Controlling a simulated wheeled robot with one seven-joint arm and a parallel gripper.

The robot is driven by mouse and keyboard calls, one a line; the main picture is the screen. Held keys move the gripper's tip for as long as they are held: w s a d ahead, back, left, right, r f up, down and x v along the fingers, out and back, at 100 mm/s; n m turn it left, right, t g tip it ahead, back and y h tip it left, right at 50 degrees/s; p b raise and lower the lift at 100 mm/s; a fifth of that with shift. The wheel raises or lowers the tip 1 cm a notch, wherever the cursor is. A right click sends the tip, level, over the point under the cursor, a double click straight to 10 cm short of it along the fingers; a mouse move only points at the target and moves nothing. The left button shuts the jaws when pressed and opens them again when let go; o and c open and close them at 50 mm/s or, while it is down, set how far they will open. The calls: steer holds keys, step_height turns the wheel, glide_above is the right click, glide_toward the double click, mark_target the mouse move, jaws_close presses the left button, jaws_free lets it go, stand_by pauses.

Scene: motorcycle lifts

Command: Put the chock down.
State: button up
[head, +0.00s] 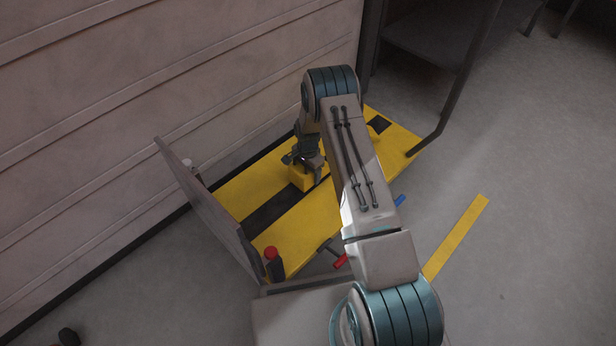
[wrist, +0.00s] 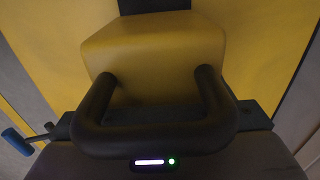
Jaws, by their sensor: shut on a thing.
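The chock (head: 308,180) is a small yellow block at the middle of the yellow-and-black lift platform (head: 297,220), next to a black stripe. In the wrist view the chock (wrist: 155,55) fills the upper middle, with a dark looped bar (wrist: 150,138) in front of it. My gripper (head: 304,164) is shut on the chock from above. The fingertips are hard to make out in both views. I cannot tell whether the chock's underside touches the platform or hangs just above it.
A grey upright panel (head: 208,205) stands at the platform's left end, near a red knob (head: 271,253). A ribbed wall (head: 150,95) runs behind. A dark shelf (head: 432,38) stands at the back right.

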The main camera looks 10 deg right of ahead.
steer(key=shift+f, duration=1)
steer(key=shift+f+b, duration=0.2)
steer(key=shift+b, duration=0.2)
steer(key=o, duration=1.4)
step_height(320, 180, up, 12)
steer(key=p, duration=0.5)
steer(key=shift+r, duration=0.15)
